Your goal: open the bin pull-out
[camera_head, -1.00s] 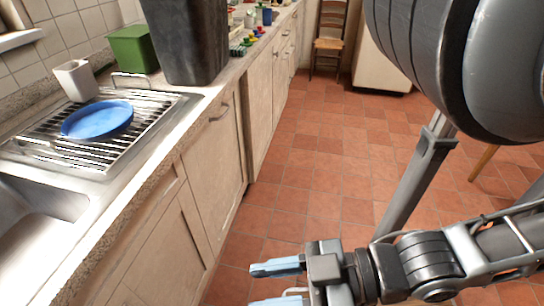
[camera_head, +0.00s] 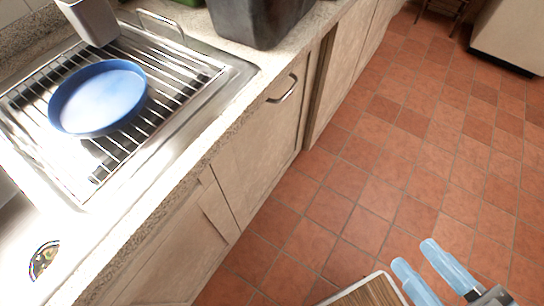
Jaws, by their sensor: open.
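A pale wooden cabinet front (camera_head: 258,158) with a curved metal handle (camera_head: 285,88) near its top stands under the counter, below the drying rack. It looks closed, flush with the fronts beside it. I cannot tell from its outside what is inside it. My gripper (camera_head: 416,266) is at the lower right of the head view, with its two light-blue fingers apart and nothing between them. It is over the tiled floor, well away from the handle and touching nothing visible.
A blue plate (camera_head: 98,98) lies on the wire drying rack (camera_head: 178,88), beside a grey cup (camera_head: 92,20). A dark container (camera_head: 256,22) stands on the counter. A wooden-topped piece (camera_head: 370,292) shows at the bottom edge. The tiled floor (camera_head: 350,180) before the cabinets is clear.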

